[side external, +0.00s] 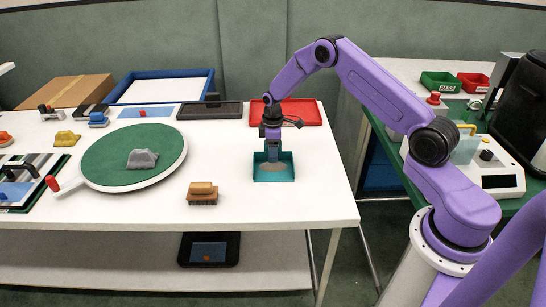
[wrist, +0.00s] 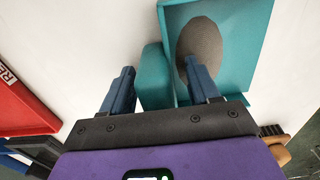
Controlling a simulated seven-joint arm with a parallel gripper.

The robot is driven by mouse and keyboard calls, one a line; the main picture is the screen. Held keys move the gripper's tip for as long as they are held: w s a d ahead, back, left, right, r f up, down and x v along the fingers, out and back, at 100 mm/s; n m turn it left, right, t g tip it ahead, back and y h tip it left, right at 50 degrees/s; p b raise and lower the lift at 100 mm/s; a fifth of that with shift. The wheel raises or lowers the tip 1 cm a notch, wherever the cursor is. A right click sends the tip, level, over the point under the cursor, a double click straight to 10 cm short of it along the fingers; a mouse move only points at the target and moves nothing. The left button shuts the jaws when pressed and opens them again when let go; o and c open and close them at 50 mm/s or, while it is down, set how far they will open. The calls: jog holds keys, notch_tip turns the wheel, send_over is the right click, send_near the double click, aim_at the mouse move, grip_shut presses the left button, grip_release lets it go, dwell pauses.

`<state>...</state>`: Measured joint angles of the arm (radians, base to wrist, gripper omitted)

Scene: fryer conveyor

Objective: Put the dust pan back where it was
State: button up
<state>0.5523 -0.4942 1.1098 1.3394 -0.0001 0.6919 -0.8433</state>
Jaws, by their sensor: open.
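The teal dust pan (side external: 288,175) sits on the white table near its right end, below my gripper (side external: 272,156). In the wrist view the dust pan (wrist: 251,30) lies to the upper right, with a grey-brown oval patch on its floor. Its teal block-like handle (wrist: 154,75) stands between the two blue fingers of my gripper (wrist: 160,82). The fingers are apart, with a visible gap on the handle's left side. The right finger overlaps the pan in the picture; whether it touches is unclear.
A wooden brush (side external: 202,194) lies left of the dust pan. A red tray (side external: 302,112) and a dark tray (side external: 210,110) stand behind. A round green board (side external: 110,160) with a grey lump (side external: 142,158) is farther left. The table right of the pan is clear.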

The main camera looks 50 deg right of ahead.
grip_shut()
